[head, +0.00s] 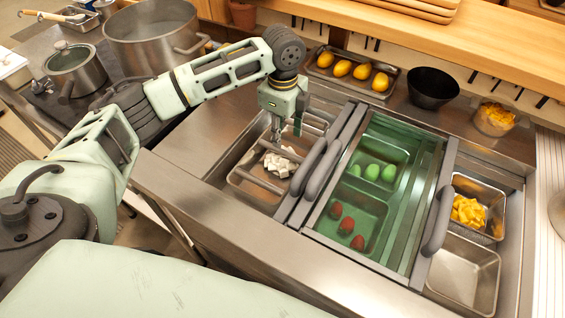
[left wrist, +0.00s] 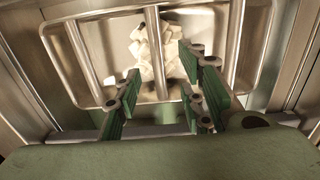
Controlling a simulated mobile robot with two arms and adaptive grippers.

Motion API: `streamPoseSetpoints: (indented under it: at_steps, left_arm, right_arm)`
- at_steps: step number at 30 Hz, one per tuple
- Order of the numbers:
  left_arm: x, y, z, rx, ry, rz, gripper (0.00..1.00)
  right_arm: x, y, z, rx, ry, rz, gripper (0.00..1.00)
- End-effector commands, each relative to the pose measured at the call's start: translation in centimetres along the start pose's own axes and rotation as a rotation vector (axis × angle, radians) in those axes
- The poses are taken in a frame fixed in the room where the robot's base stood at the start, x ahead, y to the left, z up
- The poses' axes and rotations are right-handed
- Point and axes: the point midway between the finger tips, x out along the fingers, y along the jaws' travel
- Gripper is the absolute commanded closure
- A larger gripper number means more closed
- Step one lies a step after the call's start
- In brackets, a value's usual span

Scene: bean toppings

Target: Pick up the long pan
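A metal pan (head: 258,193) with white cubes (head: 281,164) sits in the left open bay of the counter. It also shows in the left wrist view (left wrist: 112,40), with thin metal bars across it. Which pan is the long one, I cannot tell for sure. My left gripper (head: 287,130) points down above the back part of this bay. My right gripper is not in view.
Sliding lids with grey handles (head: 323,168) border the bay. Glass covers pans of green and red items (head: 358,242). Pans at right hold yellow pieces (head: 469,211) or nothing (head: 463,272). A lemon tray (head: 327,74), black bowl (head: 433,88) and pots (head: 77,70) stand behind.

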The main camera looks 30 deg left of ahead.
Motion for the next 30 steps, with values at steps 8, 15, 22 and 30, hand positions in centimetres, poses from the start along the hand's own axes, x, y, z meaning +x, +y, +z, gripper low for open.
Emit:
streamPoseSetpoints:
  at_steps: [8, 15, 22, 30]
  left_arm:
    - [2.6, 0.1, 0.0, 0.000, 0.000, 0.003, 0.63]
    - [5.8, 0.3, 0.2, 0.000, -0.001, 0.004, 0.63]
    - [7.9, 0.2, 0.2, 0.000, -0.001, 0.000, 0.63]
    - [8.0, 0.2, 0.2, 0.001, -0.001, -0.001, 0.70]
  right_arm:
    - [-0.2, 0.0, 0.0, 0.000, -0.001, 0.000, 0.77]
    - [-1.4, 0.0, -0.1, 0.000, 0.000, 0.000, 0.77]
    - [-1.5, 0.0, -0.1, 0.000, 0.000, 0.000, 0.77]
    - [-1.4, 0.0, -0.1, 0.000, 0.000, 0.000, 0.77]
